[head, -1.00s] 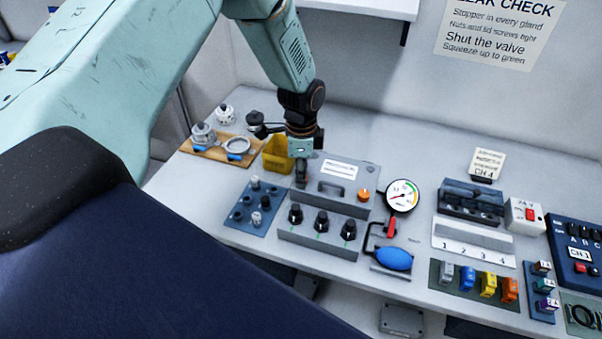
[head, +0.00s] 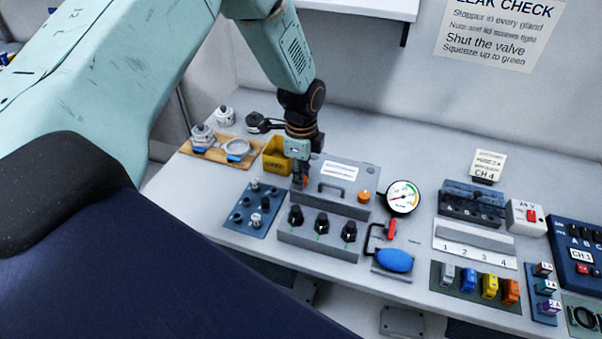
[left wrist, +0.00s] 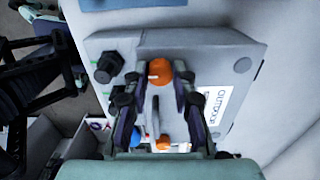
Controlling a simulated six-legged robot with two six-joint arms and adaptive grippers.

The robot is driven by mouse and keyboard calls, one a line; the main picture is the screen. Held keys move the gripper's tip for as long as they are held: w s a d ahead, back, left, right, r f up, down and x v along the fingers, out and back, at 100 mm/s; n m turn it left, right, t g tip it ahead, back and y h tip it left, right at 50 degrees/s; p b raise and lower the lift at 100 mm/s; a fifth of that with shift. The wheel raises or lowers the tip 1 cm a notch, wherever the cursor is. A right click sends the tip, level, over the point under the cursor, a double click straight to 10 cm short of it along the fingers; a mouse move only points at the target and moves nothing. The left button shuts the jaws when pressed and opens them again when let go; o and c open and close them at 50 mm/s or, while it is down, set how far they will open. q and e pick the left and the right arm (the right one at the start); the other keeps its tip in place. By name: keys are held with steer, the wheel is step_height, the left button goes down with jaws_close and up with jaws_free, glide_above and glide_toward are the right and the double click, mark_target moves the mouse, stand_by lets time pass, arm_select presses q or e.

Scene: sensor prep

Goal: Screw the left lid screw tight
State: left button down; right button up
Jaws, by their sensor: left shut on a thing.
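The grey box has a lid (head: 347,185) with a dark handle and a white label. Its left lid screw, an orange knob (left wrist: 160,71), sits between the two fingertips of my left gripper in the left wrist view. My left gripper (head: 299,183) points down at the lid's left end and is shut on this screw. In the head view the fingers mostly hide the screw. The right lid screw (head: 364,196), also orange, stands free at the lid's right end; it also shows in the left wrist view (left wrist: 163,143). My right gripper is not in view.
Black gland nuts (head: 321,223) line the box's front. A blue plate (head: 252,207) with small plugs lies to the left, and a yellow bin (head: 277,157) stands behind. A gauge (head: 403,197), red valve lever (head: 392,229) and blue bulb (head: 395,260) are on the right.

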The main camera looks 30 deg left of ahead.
arm_select(q)
steer(key=c, duration=1.1)
jaws_free()
steer(key=shift+d, duration=0.1)
steer(key=shift+r, duration=0.1)
step_height(320, 180, up, 12)
